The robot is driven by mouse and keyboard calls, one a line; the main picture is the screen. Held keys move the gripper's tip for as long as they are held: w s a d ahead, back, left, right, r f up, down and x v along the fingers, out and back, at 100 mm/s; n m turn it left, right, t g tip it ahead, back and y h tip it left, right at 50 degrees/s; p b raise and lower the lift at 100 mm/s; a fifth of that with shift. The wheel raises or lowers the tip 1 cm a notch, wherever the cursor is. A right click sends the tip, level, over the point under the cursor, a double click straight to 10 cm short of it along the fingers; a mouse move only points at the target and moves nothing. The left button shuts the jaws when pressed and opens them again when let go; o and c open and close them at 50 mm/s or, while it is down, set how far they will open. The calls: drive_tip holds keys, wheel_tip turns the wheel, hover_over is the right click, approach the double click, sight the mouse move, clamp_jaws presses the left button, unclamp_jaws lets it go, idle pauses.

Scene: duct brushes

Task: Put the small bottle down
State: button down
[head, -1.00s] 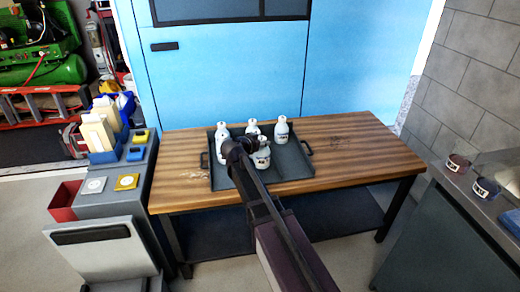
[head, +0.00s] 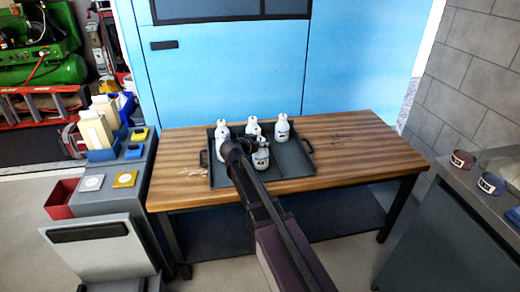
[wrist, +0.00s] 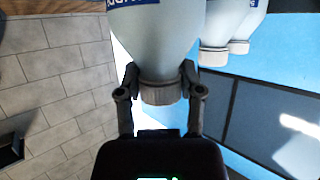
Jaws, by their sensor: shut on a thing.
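My gripper (head: 249,145) is over the dark tray (head: 287,182) on the wooden table. In the wrist view my gripper (wrist: 160,82) is shut on the ribbed cap and neck of a small bottle (wrist: 155,32), with one finger on each side. My arm hides part of the tray.
Three similar white bottles stand at the back of the tray: left (head: 221,131), middle (head: 253,128) and right (head: 282,129). The tray's front right is bare. The wooden table (head: 350,155) is clear to the right. A blue panel (head: 220,75) stands behind.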

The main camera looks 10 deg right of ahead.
drive_tip(key=shift+f, duration=0.45)
drive_tip(key=shift+f+b, duration=0.2)
drive_tip(key=shift+b, duration=0.2)
drive_tip(key=shift+c, duration=1.2)
unclamp_jaws()
drive_tip(key=shift+r, duration=0.1)
drive_tip(key=shift+r, duration=0.15)
drive_tip(key=shift+s+a+r+p, duration=0.1)
drive_tip(key=shift+p, duration=0.25)
drive_tip(key=p+v, duration=0.4)
drive_tip(key=v, duration=0.7)
drive_tip(key=shift+s+a, duration=0.25)
drive_tip(key=shift+r, duration=0.1)
